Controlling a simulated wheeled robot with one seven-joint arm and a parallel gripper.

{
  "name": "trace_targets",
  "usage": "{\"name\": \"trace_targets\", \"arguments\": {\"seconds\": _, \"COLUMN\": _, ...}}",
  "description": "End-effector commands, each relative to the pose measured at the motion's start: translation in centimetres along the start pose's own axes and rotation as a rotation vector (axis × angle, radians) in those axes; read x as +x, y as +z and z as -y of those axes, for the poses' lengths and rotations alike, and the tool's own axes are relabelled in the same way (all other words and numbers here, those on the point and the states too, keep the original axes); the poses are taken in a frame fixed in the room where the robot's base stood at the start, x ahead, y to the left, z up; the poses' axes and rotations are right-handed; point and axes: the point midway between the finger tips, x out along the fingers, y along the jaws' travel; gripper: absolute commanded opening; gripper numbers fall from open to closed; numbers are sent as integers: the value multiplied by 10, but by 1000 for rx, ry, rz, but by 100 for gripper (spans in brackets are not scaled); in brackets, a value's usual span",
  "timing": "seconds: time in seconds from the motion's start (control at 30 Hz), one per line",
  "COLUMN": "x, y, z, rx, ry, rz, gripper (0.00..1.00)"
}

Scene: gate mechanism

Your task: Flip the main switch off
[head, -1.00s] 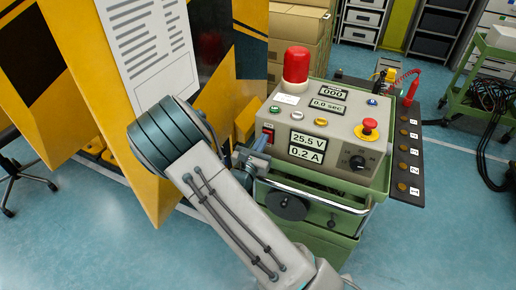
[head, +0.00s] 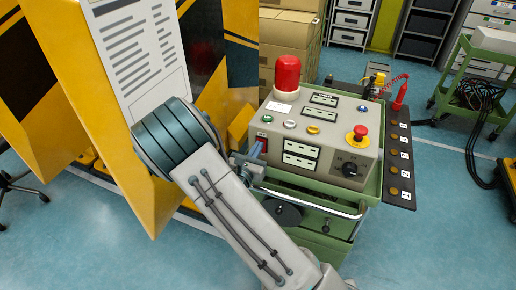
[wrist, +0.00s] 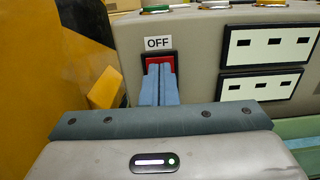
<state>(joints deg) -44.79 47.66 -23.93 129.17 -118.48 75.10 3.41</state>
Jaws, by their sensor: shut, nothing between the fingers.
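The main switch (wrist: 160,59) is red and sits in a dark frame under an "OFF" label (wrist: 158,43) on the front of the beige control box (head: 335,131). My gripper (wrist: 160,70) is shut with nothing between its blue fingers. Its fingertips are at the switch, appear to touch it, and cover its lower part. In the head view the gripper (head: 257,151) points at the left end of the box front.
A red lamp (head: 287,75) stands on the box, with several buttons and a red emergency knob (head: 360,131). A black dial (head: 350,169) is at the right. The box rests on a green cart (head: 325,225). Yellow-black panels (head: 110,120) stand close on the left.

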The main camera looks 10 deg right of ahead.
Motion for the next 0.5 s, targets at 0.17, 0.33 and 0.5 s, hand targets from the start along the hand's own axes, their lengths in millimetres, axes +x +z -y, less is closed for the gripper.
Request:
{"name": "trace_targets", "arguments": {"seconds": 0.17, "x": -28, "y": 8, "z": -8, "rx": -2, "ry": 11, "rz": -4, "gripper": 0}}
{"name": "trace_targets", "arguments": {"seconds": 0.33, "x": -69, "y": 12, "z": -9, "rx": 1, "ry": 13, "rz": -5, "gripper": 0}}
{"name": "trace_targets", "arguments": {"seconds": 0.5, "x": -98, "y": 19, "z": -3, "rx": -1, "ry": 0, "rz": -4, "gripper": 0}}
